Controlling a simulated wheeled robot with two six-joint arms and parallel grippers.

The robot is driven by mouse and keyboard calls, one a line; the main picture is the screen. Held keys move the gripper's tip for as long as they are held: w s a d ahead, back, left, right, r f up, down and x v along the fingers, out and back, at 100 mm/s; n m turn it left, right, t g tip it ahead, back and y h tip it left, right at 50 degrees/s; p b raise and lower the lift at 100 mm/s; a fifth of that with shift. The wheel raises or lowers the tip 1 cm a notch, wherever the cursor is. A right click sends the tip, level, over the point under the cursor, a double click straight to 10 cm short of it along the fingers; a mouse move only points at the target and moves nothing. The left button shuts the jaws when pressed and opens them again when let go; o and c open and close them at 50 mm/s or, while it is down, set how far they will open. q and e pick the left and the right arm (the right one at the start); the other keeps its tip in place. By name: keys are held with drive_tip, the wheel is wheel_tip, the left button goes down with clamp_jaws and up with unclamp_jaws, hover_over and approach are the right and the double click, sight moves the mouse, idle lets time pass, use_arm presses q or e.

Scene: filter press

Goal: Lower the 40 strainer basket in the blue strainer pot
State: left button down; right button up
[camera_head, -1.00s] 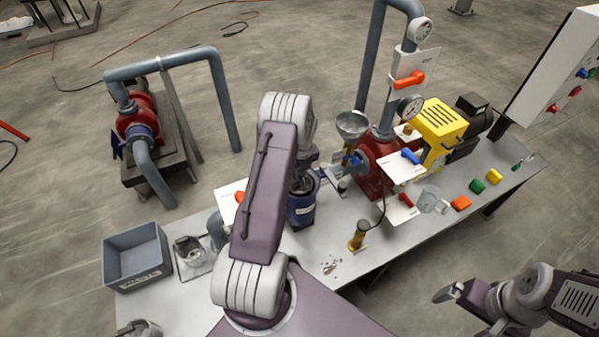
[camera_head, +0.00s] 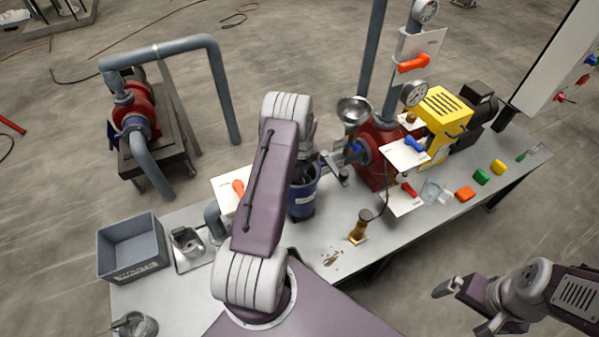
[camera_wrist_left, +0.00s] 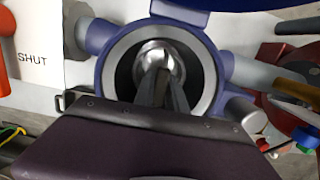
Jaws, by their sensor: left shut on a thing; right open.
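The blue strainer pot (camera_head: 302,203) stands upright on the grey bench, partly hidden behind my left arm. Its round open mouth shows from above in the left wrist view, with a grey rim (camera_wrist_left: 209,82) and a dark inside. My left gripper (camera_wrist_left: 163,88) reaches into this mouth and is shut on a shiny metal piece (camera_wrist_left: 160,55), seemingly the strainer basket. Most of the basket is hidden by the fingers and pot wall, so its number and depth cannot be read. My right gripper (camera_head: 468,308) is open and empty, off the bench's front edge at lower right.
A grey bin (camera_head: 133,250), a metal cup-like part on a tray (camera_head: 187,242) and another metal vessel (camera_head: 135,325) are at left. A red pump (camera_head: 377,158) and a funnel (camera_head: 354,111) stand right of the pot. A brass-coloured piece (camera_head: 361,227) stands in front.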

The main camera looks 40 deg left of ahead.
use_arm(q)
drive_tip(key=c, duration=1.3)
unclamp_jaws()
wheel_tip(320, 180, up, 10)
drive_tip(key=p, duration=0.8)
drive_tip(key=shift+r, duration=0.15)
